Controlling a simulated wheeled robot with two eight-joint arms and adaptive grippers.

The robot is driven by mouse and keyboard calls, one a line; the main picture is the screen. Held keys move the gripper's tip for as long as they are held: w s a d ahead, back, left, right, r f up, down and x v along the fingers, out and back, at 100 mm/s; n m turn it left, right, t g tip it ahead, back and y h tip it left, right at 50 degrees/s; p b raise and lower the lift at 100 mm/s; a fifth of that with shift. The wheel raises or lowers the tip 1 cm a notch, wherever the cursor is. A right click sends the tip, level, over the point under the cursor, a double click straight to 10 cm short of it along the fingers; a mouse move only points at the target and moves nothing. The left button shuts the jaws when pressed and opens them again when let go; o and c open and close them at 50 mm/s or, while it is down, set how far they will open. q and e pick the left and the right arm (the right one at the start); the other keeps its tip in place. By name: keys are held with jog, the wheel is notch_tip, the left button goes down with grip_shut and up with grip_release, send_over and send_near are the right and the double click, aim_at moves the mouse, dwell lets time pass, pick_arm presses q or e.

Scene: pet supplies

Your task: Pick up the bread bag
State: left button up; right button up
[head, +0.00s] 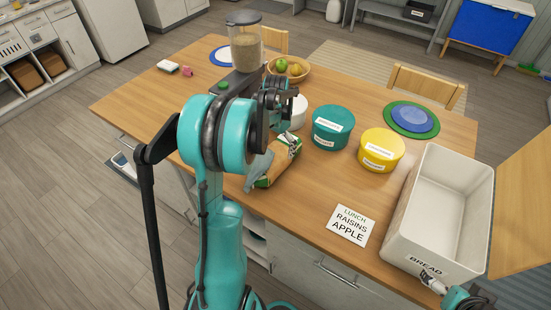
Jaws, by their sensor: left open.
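The bread bag (283,157) lies on the wooden table, left of the middle of its near side. It is tan and orange with green bands, and its crumpled clear end (257,172) points toward the near edge. My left gripper (282,103) is open, above and beyond the bag in the picture, and looks apart from it. My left arm rises in front of the table and hides a part of the scene left of the bag. At the bottom right, my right gripper (449,292) is partly cut off by the frame, near the bread bin; its jaws are unclear.
A white bin labelled BREAD (400,236) stands at the right. A teal tub (333,128), a yellow tub (381,150) and a white one (299,112) stand beyond the bag. A lunch card (350,225) lies nearer. A fruit bowl (301,76) and dispenser (247,42) stand farther back.

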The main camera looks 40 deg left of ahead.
pick_arm(q)
jog(key=f, duration=0.2)
jog(key=f+b, duration=0.1)
jog(key=f, duration=0.3)
jog(key=shift+w+a+f+b, duration=0.3)
jog(key=shift+f+b, duration=0.05)
jog(key=shift+f, duration=0.05)
jog(key=shift+r, duration=0.1)
jog(key=shift+c, duration=0.3)
jog(key=c, duration=1.6)
